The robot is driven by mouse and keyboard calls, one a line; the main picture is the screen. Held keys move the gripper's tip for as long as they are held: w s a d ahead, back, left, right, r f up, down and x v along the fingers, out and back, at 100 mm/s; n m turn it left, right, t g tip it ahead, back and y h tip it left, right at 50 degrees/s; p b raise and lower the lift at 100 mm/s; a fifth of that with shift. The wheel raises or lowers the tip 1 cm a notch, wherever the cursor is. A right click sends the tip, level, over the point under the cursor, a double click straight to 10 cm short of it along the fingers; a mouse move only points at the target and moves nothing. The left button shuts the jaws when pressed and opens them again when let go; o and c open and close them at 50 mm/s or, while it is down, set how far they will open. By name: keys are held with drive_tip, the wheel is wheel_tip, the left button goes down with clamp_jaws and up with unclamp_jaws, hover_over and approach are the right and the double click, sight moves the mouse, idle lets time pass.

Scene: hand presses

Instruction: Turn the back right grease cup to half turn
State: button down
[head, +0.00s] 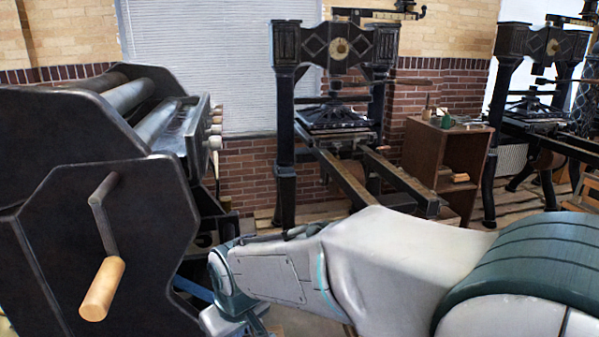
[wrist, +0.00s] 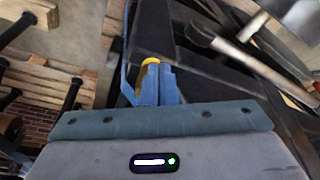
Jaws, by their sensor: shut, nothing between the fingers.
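In the wrist view my gripper (wrist: 157,72) is shut, its blue fingers close together with nothing seen held. A small yellow rounded thing (wrist: 150,61) shows just past the fingertips; I cannot tell what it is or whether they touch it. In the head view my arm reaches to the lower middle, beside the large dark press (head: 110,210) at left, and the fingertips are not clearly seen. Several pale knobs (head: 215,130) line that press's right edge. I cannot tell whether any of these is the back right grease cup; no cup is plainly recognizable.
A wooden-handled crank (head: 102,289) sticks out from the left press. A tall black hand press (head: 338,50) stands at the back middle, beside a brown cabinet (head: 425,150). Another press (head: 548,45) is at right.

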wheel_tip(320, 180, up, 6)
drive_tip(key=p, duration=0.4)
drive_tip(key=s+d+m+h, duration=0.1)
drive_tip(key=s+d+m, duration=0.3)
drive_tip(key=d, duration=0.9)
drive_tip(key=s+d+r+m+t+h, duration=0.1)
drive_tip(key=s+d+m, duration=0.3)
drive_tip(key=d, duration=0.9)
drive_tip(key=shift+s+d+m, duration=0.15)
drive_tip(key=shift+d+m, duration=0.25)
drive_tip(key=shift+s+r, duration=0.1)
drive_tip(key=shift+s, duration=0.05)
